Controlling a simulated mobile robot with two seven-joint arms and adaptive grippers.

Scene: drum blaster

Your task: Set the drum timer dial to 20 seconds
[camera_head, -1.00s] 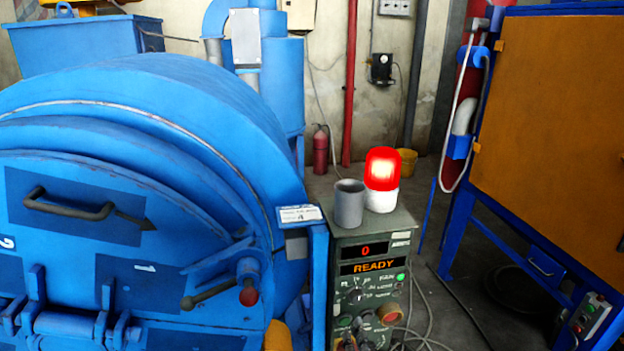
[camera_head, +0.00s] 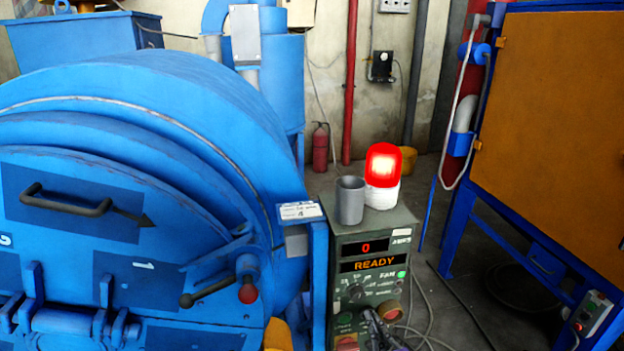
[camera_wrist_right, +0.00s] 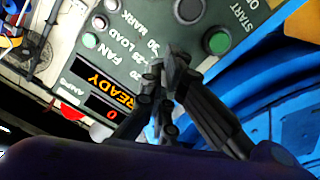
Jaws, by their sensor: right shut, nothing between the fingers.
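The green control box (camera_head: 345,233) stands right of the blue drum machine (camera_head: 160,110). Its upper display (camera_head: 365,248) reads 0 and the lower display (camera_head: 376,264) reads READY. The timer dial (camera_head: 356,293) is on the panel below them; its setting is too small to read. My right gripper (camera_head: 371,314) is shut and empty, just below and right of the dial in the head view. In the right wrist view the closed fingertips (camera_wrist_right: 171,68) are over the panel beside printed numbers and cover the dial area; contact cannot be told. My left gripper is out of view.
A grey cup (camera_head: 350,201) and a lit red beacon (camera_head: 383,178) stand on the box. Green buttons (camera_wrist_right: 218,41) are near the fingers. Cables (camera_head: 425,310) hang right of the box.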

